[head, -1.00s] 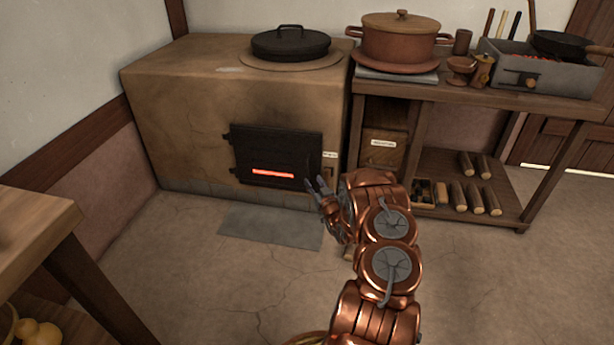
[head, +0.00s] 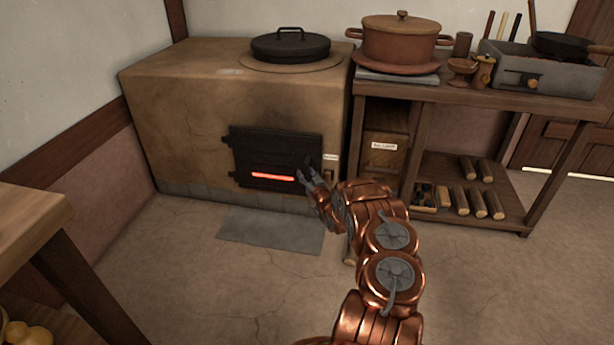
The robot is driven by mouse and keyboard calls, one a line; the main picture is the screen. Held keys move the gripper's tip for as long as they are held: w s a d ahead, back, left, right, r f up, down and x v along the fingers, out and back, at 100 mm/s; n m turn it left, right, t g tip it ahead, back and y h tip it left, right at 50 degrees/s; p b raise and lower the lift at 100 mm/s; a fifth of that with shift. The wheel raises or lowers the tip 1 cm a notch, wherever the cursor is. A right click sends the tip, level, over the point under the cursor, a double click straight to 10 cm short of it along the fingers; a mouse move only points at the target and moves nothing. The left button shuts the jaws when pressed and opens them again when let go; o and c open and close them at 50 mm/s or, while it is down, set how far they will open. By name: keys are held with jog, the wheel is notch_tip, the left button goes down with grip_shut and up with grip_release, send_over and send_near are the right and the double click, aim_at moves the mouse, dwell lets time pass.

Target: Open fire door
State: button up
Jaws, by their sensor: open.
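The fire door (head: 265,153) is a black iron door on the front of the tan clay stove (head: 190,115). It looks shut, with hinges on its left side and a glowing red slot (head: 272,177) low in it. My gripper (head: 317,172) is open, with its grey fingertips in front of the door's right edge. The fingers overlap the place where a handle could be, so I cannot tell whether they touch anything. A small pale label (head: 331,158) is on the stove just right of the door.
A grey floor plate (head: 268,231) lies before the stove. A wooden bench (head: 470,95) with a pot (head: 400,42), brazier (head: 535,78) and several logs (head: 478,201) stands right. A wooden table (head: 28,225) is at the near left.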

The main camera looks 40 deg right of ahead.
grip_shut()
dwell(0.3)
dwell(0.4)
